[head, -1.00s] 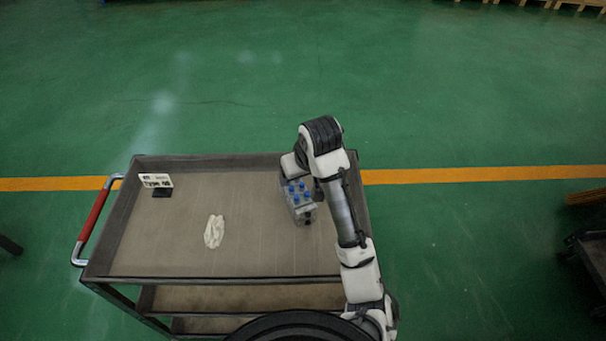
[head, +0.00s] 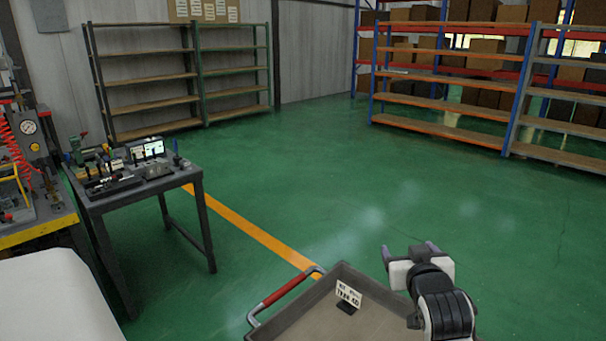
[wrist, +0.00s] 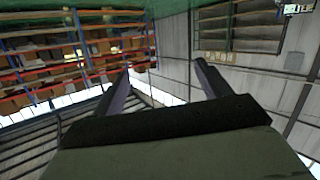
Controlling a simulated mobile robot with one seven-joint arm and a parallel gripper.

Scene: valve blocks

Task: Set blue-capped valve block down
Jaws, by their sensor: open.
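The blue-capped valve block is not visible in either current view. The grey trolley (head: 340,325) shows only its far left corner at the bottom of the head view; the rest is cut off by the frame. My gripper (head: 409,249) is raised over the trolley's far side, fingers spread and pointing up and away. In the wrist view its two fingers (wrist: 161,70) stand apart with nothing between them; shelving and wall lie far beyond.
A small type sign (head: 348,293) stands in the trolley's corner, by its red handle (head: 292,289). A dark workbench (head: 130,185) with tools stands at the left. Empty shelves (head: 150,85) and a loaded rack (head: 450,80) stand at the back. The green floor between is clear.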

